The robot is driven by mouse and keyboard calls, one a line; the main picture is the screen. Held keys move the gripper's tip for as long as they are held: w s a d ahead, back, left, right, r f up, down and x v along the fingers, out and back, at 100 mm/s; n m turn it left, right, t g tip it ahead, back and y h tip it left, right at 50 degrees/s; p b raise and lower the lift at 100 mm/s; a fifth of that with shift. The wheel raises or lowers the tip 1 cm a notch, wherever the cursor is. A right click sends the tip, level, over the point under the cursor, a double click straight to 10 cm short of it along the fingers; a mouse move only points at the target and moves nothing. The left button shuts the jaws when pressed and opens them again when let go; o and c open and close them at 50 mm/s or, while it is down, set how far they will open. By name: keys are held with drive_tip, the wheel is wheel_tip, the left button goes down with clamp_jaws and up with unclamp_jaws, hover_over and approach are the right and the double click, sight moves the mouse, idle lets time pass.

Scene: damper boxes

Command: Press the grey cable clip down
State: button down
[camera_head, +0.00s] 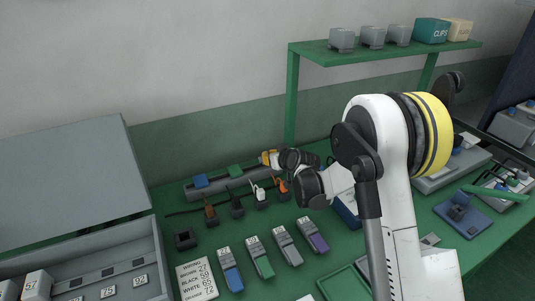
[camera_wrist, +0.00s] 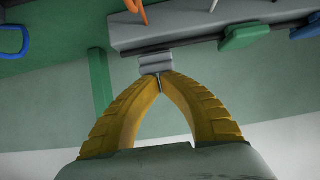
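The grey cable clip (camera_wrist: 155,63) shows in the wrist view at the lower edge of the long grey rail (camera_wrist: 185,28). My gripper (camera_wrist: 160,77) has its yellow fingers together at the tips, right against or just short of the clip; I cannot tell if they touch. Nothing is held between them. In the head view my gripper (camera_head: 267,158) is at the back of the green bench, by the right part of the rail (camera_head: 217,186). The grey clip cannot be made out there.
A green clip (camera_head: 235,171) and a blue clip (camera_head: 201,181) sit on the rail left of my gripper. Cable ends, including a white one (camera_head: 259,192) and an orange one (camera_head: 282,186), stand in front. A green shelf (camera_head: 385,52) rises behind on posts.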

drive_tip(key=shift+s+f, duration=0.15)
drive_tip(key=shift+f, duration=0.1)
drive_tip(key=shift+b+x, duration=0.45)
drive_tip(key=shift+x, duration=0.35)
drive_tip(key=shift+r, duration=0.1)
drive_tip(key=r+p, duration=0.2)
drive_tip(key=r, duration=0.2)
drive_tip(key=shift+w+a+r+p, duration=0.2)
drive_tip(key=shift+w+r+p, duration=0.05)
drive_tip(key=shift+w+p, duration=0.15)
drive_tip(key=s+d+f+p, duration=0.1)
drive_tip(key=s+d+f, duration=0.2)
drive_tip(key=s, duration=0.5)
drive_tip(key=shift+d+f, duration=0.3)
drive_tip(key=shift+f, duration=0.55)
